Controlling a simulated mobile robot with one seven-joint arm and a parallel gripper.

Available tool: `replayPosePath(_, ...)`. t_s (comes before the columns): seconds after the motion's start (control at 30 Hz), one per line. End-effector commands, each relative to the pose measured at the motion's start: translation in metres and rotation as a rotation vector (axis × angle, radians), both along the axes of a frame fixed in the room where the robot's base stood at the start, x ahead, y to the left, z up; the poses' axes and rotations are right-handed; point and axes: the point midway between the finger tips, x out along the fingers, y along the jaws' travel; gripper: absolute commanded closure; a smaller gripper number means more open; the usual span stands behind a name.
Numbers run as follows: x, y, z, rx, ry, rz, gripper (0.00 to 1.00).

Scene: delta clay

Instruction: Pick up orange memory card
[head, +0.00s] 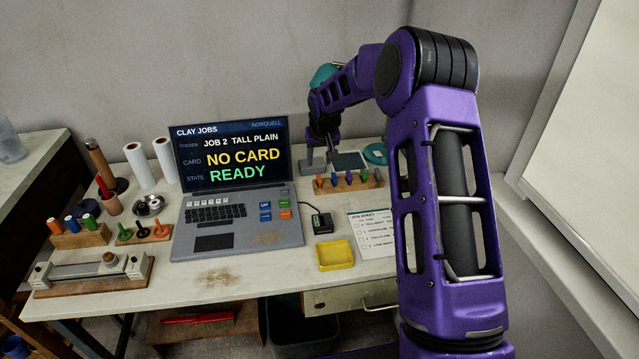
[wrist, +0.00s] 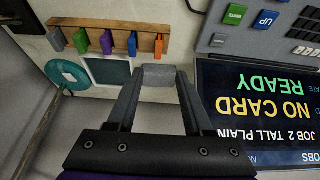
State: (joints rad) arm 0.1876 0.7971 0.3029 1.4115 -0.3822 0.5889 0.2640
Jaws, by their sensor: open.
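The orange memory card (wrist: 158,46) stands in a wooden rack (wrist: 121,59), at the rack's end nearest the laptop in the wrist view. Grey, green, purple and blue cards stand in a row beside it.
A grey block (wrist: 159,70) shows between the fingertips; I cannot tell its depth. The laptop (head: 230,185) reads "NO CARD" and "READY". A yellow tray (head: 335,255), a small black device (head: 322,222) and a paper sheet (head: 371,232) lie in front of the rack. A teal ring (head: 376,154) lies behind.

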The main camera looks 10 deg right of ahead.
Motion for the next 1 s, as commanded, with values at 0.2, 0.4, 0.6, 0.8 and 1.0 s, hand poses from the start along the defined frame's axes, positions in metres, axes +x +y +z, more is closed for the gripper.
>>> replayPosePath(0.2, 0.011, 0.000, -0.027, 0.000, 0.001, 0.000, 0.49)
replayPosePath(0.4, 0.014, -0.001, -0.042, 0.002, 0.001, -0.001, 0.49)
replayPosePath(0.6, 0.022, -0.003, -0.071, 0.000, 0.001, -0.001, 0.49)
replayPosePath(0.8, 0.027, -0.003, -0.080, 0.000, -0.001, -0.001, 0.49)
replayPosePath(1.0, 0.026, -0.003, -0.080, 0.000, -0.001, -0.001, 0.56)
